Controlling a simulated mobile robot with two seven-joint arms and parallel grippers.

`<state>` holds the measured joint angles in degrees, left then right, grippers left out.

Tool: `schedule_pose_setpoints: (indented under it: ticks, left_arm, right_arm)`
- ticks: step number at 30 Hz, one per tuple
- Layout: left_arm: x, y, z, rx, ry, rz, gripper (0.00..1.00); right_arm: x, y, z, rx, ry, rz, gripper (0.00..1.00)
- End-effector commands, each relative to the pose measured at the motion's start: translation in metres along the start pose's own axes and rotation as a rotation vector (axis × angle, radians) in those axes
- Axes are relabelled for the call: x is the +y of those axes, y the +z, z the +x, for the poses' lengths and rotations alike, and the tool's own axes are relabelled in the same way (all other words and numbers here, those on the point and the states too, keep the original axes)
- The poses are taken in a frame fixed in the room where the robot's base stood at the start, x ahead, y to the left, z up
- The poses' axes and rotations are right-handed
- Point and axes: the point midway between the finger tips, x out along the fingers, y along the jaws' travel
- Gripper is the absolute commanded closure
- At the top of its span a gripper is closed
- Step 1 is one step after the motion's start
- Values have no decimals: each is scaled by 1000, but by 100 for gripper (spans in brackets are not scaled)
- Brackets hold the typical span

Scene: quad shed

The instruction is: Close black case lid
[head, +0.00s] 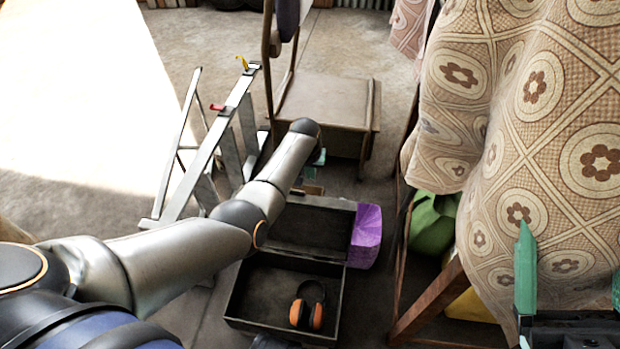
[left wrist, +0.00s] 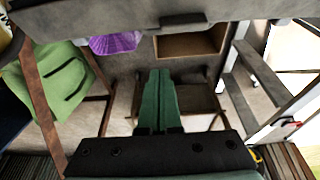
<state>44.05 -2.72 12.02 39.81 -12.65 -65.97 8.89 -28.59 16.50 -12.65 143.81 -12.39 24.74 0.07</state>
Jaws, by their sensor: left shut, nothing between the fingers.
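The black case (head: 236,309) lies open on the floor in the head view, with orange headphones (head: 308,304) inside. Its lid (head: 305,228) is raised at the far side, its inner face showing. My left arm reaches across the left of the case to beyond the lid. My left gripper (head: 319,158) is mostly hidden behind the arm's end there. In the left wrist view its green fingers (left wrist: 158,100) are together and empty. A dark grey edge, probably the lid, crosses the top of that view, apart from the fingertips. My right gripper (head: 570,280) is open and empty at the lower right.
A purple object (head: 366,236) stands against the lid's right side. A metal stepladder (head: 228,160) is at left and a wooden chair (head: 325,105) behind. A cloth-covered table (head: 520,120) bounds the right, with a green bag (head: 432,222) beneath.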

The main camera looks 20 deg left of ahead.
Motion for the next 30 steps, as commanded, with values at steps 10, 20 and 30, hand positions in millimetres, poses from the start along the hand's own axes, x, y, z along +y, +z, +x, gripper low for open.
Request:
schedule_pose_setpoints:
  ticks: [10, 20, 30]
  left_arm:
    - [-1, 2, 48, 2, -1, -1, 100]
    - [-1, 1, 84, 2, -1, 0, 100]
    - [-1, 10, 78, 3, -1, -1, 100]
  right_arm:
    - [-19, 31, -32, -14, 3, 74, 17]
    - [-42, 63, -62, -37, -38, 38, 17]
    - [-38, 56, -51, -44, -29, 45, 17]
